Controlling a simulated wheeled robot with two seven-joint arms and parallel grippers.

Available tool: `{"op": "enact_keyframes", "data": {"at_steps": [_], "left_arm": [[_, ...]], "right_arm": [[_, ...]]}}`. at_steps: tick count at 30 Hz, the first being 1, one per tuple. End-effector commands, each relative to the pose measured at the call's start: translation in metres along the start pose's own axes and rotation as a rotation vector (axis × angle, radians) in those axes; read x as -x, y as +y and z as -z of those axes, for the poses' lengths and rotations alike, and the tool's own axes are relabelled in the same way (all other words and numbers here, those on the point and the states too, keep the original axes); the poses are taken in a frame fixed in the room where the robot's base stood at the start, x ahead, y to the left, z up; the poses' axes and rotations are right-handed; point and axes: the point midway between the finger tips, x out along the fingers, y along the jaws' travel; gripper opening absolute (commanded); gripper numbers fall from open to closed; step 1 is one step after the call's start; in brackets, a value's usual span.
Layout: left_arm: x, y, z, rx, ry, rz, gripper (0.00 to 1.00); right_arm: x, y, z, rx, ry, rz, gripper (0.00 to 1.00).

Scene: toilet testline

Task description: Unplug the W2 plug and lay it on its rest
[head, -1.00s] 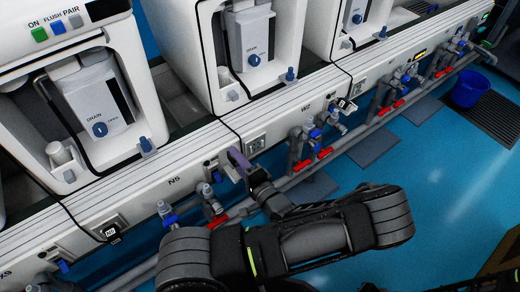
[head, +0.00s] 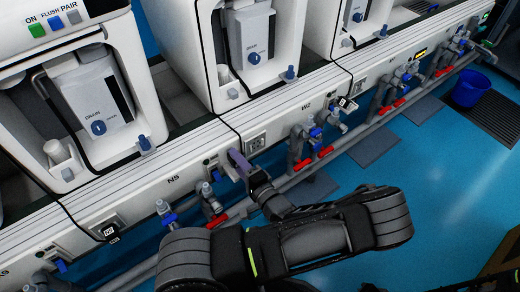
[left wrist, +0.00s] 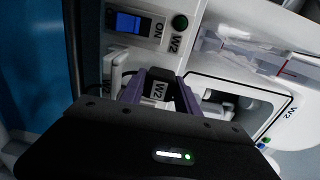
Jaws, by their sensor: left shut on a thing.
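My left gripper (head: 238,162) has purple fingers and reaches the front of the white bench rail in the head view. In the left wrist view its fingers (left wrist: 159,92) are shut on the dark W2 plug (left wrist: 159,90), whose white label reads W2. In the head view the gripper hides the plug. A black cable (head: 239,137) runs down the rail beside the gripper. I cannot tell whether the plug is seated in a socket. My right gripper is not in view.
Grey pipes (head: 283,186) with red and blue valves run below the rail. Another labelled plug (head: 108,231) is at lower left. A blue bucket (head: 470,90) stands at far right.

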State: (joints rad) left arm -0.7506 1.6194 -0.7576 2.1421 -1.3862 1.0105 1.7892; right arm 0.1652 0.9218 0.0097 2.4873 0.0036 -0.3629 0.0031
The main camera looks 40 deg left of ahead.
Motion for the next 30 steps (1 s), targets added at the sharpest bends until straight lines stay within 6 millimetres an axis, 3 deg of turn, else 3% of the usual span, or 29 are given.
{"op": "enact_keyframes", "data": {"at_steps": [16,17,25,30], "left_arm": [[0.0,0.015,0.0,-0.001,0.0,-0.001,0.0],[0.0,0.014,0.0,-0.001,0.0,0.0,0.4],[0.0,0.015,0.0,-0.001,0.0,-0.003,0.62],[0.001,0.016,0.0,-0.001,0.0,-0.007,0.63]], "right_arm": [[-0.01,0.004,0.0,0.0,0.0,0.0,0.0],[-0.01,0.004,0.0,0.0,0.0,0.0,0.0],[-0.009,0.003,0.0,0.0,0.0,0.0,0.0],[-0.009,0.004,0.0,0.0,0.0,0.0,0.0]]}}
